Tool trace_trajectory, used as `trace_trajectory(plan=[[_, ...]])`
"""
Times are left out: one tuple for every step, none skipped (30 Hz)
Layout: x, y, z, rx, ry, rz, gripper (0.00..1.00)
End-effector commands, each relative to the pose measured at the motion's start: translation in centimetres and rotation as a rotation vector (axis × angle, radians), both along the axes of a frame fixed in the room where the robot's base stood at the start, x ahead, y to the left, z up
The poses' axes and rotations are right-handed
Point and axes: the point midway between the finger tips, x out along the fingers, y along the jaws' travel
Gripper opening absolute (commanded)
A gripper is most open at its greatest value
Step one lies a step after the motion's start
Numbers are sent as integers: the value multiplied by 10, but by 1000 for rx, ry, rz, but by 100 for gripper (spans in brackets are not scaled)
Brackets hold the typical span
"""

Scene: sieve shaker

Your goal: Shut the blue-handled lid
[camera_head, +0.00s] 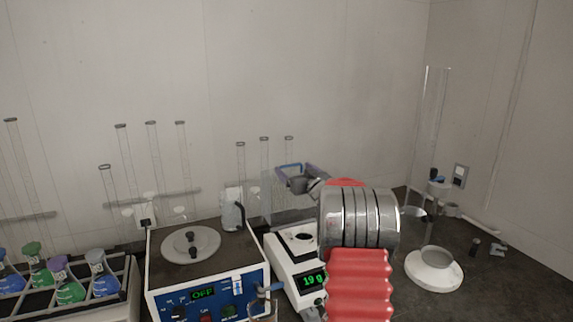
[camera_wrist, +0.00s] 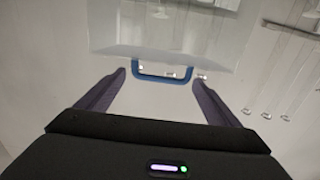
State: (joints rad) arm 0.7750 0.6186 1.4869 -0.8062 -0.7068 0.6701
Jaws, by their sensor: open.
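The lid (camera_wrist: 165,42) is a clear panel with a blue handle (camera_wrist: 163,77). In the head view the lid (camera_head: 281,203) stands raised at the back of a white balance (camera_head: 285,262), with its blue handle (camera_head: 290,167) at the top. My gripper (camera_wrist: 161,74) is open, with its two dark purple fingers on either side of the handle. The handle shows at the fingertips, and I cannot tell whether they touch it. In the head view my gripper (camera_head: 304,174) is at the handle, and my arm covers the right side of the balance.
A blue-fronted device (camera_head: 208,280) reading OFF stands left of the balance. A rack (camera_head: 127,295) of coloured flasks is at far left. Tall glass tubes (camera_head: 152,160) stand along the back wall.

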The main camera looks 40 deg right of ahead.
Motion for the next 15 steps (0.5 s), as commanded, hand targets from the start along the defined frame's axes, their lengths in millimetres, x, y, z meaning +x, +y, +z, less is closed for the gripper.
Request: trace_trajectory(plan=[[7, -1, -1, -1, 0, 2, 86], [10, -2, -1, -1, 0, 2, 86], [14, -4, 0, -2, 0, 1, 86], [17, -5, -1, -1, 0, 1, 86], [21, -6, -1, -1, 0, 1, 86], [25, -7, -1, -1, 0, 1, 86], [28, -8, 0, -1, -1, 1, 86], [31, -9, -1, -1, 0, 1, 86], [35, -10, -1, -1, 0, 1, 86], [38, -11, -1, -1, 0, 1, 86], [41, -11, -1, -1, 0, 1, 86], [45, -12, -1, 0, -1, 1, 86], [48, -13, -1, 0, 0, 1, 86], [51, -14, 0, -1, -1, 1, 86], [54, -15, -1, -2, 1, 1, 86]])
